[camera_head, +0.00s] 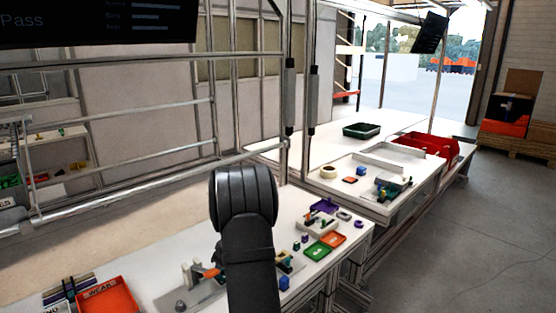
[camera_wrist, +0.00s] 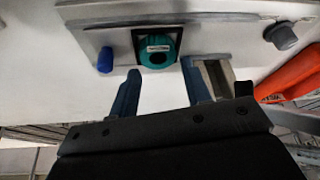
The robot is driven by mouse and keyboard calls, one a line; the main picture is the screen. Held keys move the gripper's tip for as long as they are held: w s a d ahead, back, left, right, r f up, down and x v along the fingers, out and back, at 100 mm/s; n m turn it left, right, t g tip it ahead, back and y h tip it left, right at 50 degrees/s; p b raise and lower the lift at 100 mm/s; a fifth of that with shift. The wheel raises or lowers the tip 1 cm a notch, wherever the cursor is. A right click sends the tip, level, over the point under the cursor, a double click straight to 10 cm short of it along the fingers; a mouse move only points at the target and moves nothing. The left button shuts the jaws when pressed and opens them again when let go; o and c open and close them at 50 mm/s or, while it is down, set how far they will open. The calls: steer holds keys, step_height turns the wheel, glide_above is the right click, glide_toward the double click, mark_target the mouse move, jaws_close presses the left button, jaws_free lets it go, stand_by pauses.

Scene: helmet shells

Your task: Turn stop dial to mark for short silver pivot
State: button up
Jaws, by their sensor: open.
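A teal round dial (camera_wrist: 157,55) with a small white label and a dark centre sits in a black square frame (camera_wrist: 173,33) in the wrist view. I take it for the stop dial; its label and any mark are too small to read. My gripper (camera_wrist: 160,84) is open and empty, its two blue-grey fingers apart just below the dial in the picture. The right finger overlaps a silver-and-tan channel-like part (camera_wrist: 222,72); I cannot tell whether they touch. In the head view my arm hides the gripper and the dial. No short silver pivot can be told for sure.
A blue cylinder (camera_wrist: 105,60) stands left of the dial. A grey knob (camera_wrist: 281,36) and an orange tray (camera_wrist: 293,73) lie to the right. In the head view, green (camera_head: 317,251) and orange (camera_head: 333,239) trays and small parts lie right of my arm.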

steer(key=w+a+r+m, duration=0.1)
steer(key=a+r+m, duration=0.2)
steer(key=a+r, duration=0.3)
step_height(320, 180, up, 8)
steer(key=m+g+h, duration=0.2)
steer(key=m+h, duration=0.2)
steer(key=m, duration=0.8)
glide_above(179, 302)
step_height(179, 302, down, 17)
steer(key=shift+f, duration=0.1)
jaws_close()
